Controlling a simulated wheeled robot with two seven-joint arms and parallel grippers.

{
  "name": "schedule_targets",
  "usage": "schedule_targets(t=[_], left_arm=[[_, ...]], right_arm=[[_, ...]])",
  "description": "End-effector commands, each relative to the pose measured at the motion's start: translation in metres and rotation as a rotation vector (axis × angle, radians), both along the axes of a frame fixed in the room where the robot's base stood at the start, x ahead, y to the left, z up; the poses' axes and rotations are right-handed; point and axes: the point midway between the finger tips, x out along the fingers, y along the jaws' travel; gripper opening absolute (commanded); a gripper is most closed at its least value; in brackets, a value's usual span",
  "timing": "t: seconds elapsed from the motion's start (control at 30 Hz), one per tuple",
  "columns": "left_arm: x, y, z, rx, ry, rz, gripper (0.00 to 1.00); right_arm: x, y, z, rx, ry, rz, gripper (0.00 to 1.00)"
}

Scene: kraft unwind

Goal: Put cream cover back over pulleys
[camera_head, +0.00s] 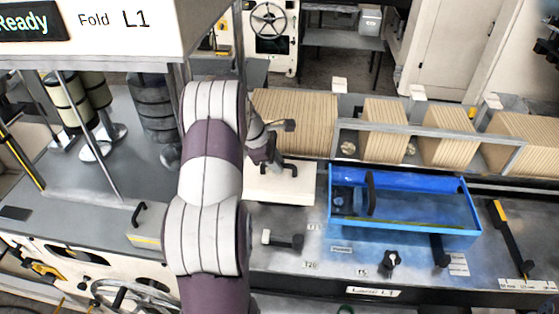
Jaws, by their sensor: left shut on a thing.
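The cream cover (292,190) is a pale, flat-topped piece with a black handle, just right of my left arm in the head view. My left gripper (279,163) is at the handle on top of it and is shut on the cover. The cover looks level, but I cannot tell whether it rests on the machine or hangs slightly above it. No pulleys show; the cover and my arm hide that area. My right gripper is out of view.
A blue open-topped guard box (408,233) stands right of the cover. Behind it, stacks of kraft-brown folded sheets (385,130) sit behind a grey rail (430,136). Dark rollers (152,105) stand left of my arm. Knobs and a yellow-ended black lever (510,236) line the front panel.

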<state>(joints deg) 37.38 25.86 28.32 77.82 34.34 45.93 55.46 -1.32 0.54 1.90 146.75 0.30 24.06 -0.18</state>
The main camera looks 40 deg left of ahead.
Motion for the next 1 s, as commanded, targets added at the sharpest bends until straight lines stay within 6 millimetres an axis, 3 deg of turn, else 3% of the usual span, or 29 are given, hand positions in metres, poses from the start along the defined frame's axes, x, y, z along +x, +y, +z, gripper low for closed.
schedule_targets(t=[1.0], left_arm=[[0.002, 0.000, -0.071, 0.000, -0.001, 0.000, 0.00]], right_arm=[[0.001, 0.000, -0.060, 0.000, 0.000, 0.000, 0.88]])
